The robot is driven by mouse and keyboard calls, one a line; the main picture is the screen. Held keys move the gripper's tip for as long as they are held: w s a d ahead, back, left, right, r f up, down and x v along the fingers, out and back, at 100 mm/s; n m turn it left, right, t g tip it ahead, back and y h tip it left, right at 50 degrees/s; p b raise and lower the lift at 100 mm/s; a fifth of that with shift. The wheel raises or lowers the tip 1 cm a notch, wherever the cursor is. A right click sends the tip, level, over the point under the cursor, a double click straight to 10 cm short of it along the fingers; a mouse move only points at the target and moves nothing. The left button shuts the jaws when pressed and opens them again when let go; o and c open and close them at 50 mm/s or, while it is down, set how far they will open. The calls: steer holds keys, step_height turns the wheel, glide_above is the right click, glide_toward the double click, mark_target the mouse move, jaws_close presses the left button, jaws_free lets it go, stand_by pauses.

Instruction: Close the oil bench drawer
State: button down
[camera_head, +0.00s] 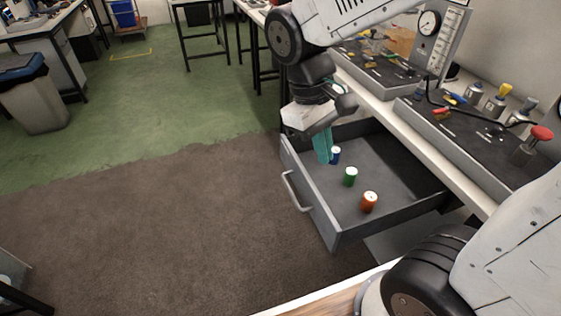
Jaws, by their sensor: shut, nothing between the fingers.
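The grey oil bench drawer (322,215) is pulled open below the bench. A curved light handle (294,191) is on its front face. My gripper (323,150) is shut, with teal fingers pointing down over the far front corner of the drawer. It is close to the blue cylinder, and I cannot tell whether it touches the drawer.
The bench top (372,99) above the drawer carries trays with valves, a pressure gauge (429,22) and a red knob (541,132). A grey bin (33,103) stands at the left. The brown floor in front of the drawer is clear.

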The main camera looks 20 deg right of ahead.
steer(key=w+a+f+n+h, duration=0.3)
steer(key=w+a+f+n, duration=0.2)
steer(key=w+f, duration=0.3)
steer(key=w+a+f+n+h, duration=0.3)
steer(key=w+a+f+n, duration=0.3)
steer(key=w+f, duration=0.25)
steer(key=n+t, duration=0.3)
glide_toward(289, 165)
step_height(289, 165, down, 5)
steer(key=d, duration=0.2)
steer(key=shift+w+d+r+h, duration=0.15)
steer(key=shift+w+d+h, duration=0.2)
steer(key=shift+d+h, duration=0.05)
steer(key=shift+d, duration=0.4)
